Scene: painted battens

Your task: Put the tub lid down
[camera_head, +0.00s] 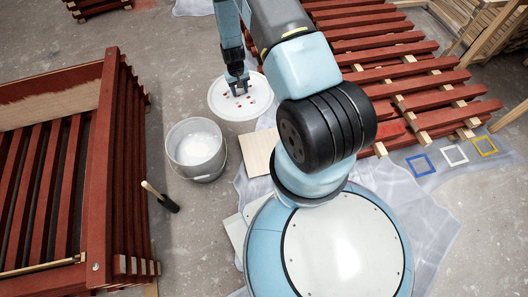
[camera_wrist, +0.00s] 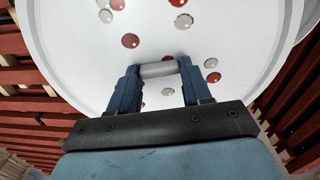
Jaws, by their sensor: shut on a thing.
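The tub lid (camera_head: 222,104) is a white round disc with red and pale spots and a short grey handle. It lies flat in the head view, up and right of the tub (camera_head: 220,160); I cannot tell its exact height over the floor. My gripper (camera_head: 237,88) comes down over it. In the wrist view, the blue fingers of my gripper (camera_wrist: 158,85) are closed on the handle at the middle of the lid (camera_wrist: 80,45). The grey tub stands upright and open with white paint inside. The lid is beside it, not over it.
A rack of red battens (camera_head: 100,150) fills the left. Red battens (camera_head: 400,75) lie across pale timbers at the right. A brush (camera_head: 160,197) is beside the tub. Blue (camera_head: 420,165), white (camera_head: 454,155) and yellow (camera_head: 485,146) squares mark the right. Bare floor lies around the tub.

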